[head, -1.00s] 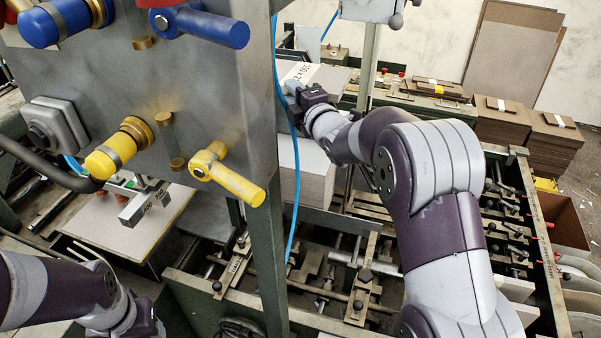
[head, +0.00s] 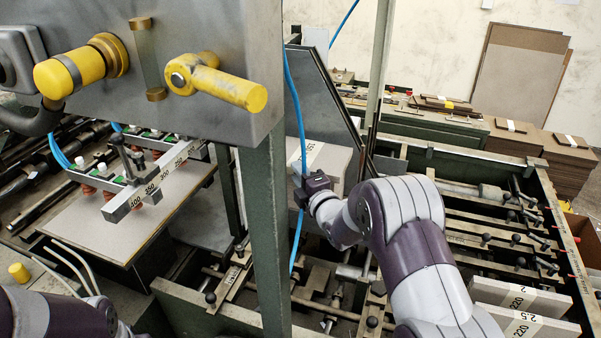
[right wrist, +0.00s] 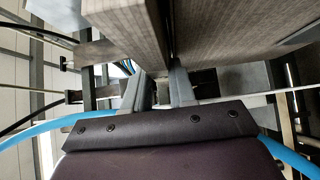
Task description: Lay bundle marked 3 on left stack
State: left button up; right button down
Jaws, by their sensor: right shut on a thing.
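My right gripper (head: 314,186) is at the near side of a pale board bundle (head: 337,164) with a white paper band (head: 308,153). The band's print is upside down and only partly legible, so I cannot tell its mark. In the right wrist view my fingers (right wrist: 160,88) are close together at a board block (right wrist: 126,28), shut on its edge. A second, larger board block (right wrist: 235,32) lies beside it across a narrow dark gap. I cannot tell how the bundle rests on what is below. My left arm shows at lower left, its gripper out of view.
A green post (head: 262,230) and a blue hose (head: 297,120) stand just left of my right gripper. A dark metal plate (head: 325,85) rises behind it. Banded bundles marked 2 (head: 560,306) and 2.5 (head: 550,328) are at lower right. Feeder bars and clamps fill the middle.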

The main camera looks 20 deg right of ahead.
jog(key=shift+s+f, duration=0.15)
jog(key=shift+f, duration=0.05)
jog(key=c, duration=0.9)
grip_release()
jog(key=shift+f, duration=0.15)
jog(key=s+d+b, duration=0.2)
jog(key=s+b, duration=0.2)
jog(key=s, duration=0.8)
jog(key=s+f+m+g+h, duration=0.1)
jog(key=s+f+m+g, duration=0.3)
jog(key=s+m+g, duration=0.1)
jog(key=s+a+f+m+g+h, duration=0.1)
jog(key=s+f+m+g, duration=0.2)
jog(key=s+m+g, duration=0.2)
jog(key=s+a+f+m+g+h, duration=0.1)
jog(key=s+f+m+g, duration=0.3)
jog(key=s+m, duration=0.6)
jog(key=shift+s+a+f+g, duration=0.1)
jog(key=shift+s+f+g, duration=0.1)
jog(key=shift+s+g, duration=0.5)
jog(key=shift+s+a+f+g, duration=0.15)
jog(key=shift+s+g, duration=0.25)
jog(key=shift+s, duration=0.55)
jog(key=shift+w+d, duration=0.1)
